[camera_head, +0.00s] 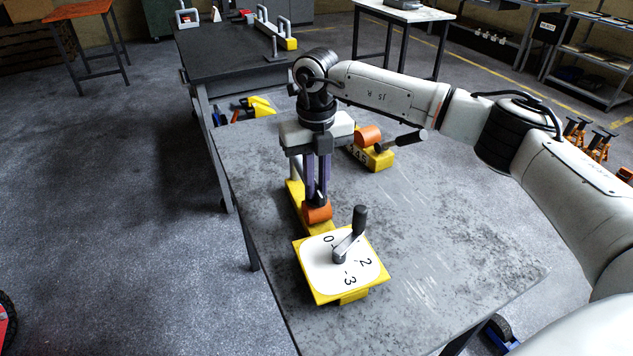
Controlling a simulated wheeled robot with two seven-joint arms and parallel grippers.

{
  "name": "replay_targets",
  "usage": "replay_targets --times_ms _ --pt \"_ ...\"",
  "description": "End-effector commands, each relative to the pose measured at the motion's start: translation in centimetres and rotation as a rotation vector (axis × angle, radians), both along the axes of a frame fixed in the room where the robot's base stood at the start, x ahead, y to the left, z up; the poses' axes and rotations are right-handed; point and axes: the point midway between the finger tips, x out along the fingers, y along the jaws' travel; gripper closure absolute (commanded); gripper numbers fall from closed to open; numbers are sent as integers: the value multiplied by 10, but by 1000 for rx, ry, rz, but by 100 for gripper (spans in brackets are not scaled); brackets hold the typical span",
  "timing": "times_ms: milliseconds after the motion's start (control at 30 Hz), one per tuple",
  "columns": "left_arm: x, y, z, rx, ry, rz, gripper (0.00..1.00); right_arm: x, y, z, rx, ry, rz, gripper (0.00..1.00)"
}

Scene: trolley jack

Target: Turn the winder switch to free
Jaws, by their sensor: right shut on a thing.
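A yellow unit lies on the grey metal table, with an orange cylinder (317,213) on it. In front is a white dial plate (325,282) on a yellow base, marked 0, 2 and 3, with a grey crank (350,240) that has a dark upright knob. My right gripper (318,197) points straight down over the orange cylinder. Its purple fingers are shut on a dark upright handle that seems to rise from this cylinder; the fingers mostly hide it. No label naming the winder switch or free is readable. My left gripper is not in view.
Behind and right stands another yellow block (378,161) with an orange cylinder and a lever with a dark grip (411,140). My right arm spans the right side. The table (430,250) is bare at the right front. A dark table (225,55) stands behind.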

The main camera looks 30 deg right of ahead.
Motion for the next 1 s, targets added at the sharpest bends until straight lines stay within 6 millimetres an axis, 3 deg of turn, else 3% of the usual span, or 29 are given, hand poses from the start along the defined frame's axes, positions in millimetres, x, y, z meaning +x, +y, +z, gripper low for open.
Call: replay_targets --times_ms 367,400,433,767,1000 --pt "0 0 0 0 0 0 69 1 1 2 3 -3 -6 100" --pt "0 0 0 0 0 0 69 1 1 2 3 -3 -6 86" --pt "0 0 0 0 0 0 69 1 1 2 3 -3 -6 81" --pt "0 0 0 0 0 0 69 1 1 2 2 -2 -5 80" --pt "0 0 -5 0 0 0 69 1 1 35 3 -7 -5 80"
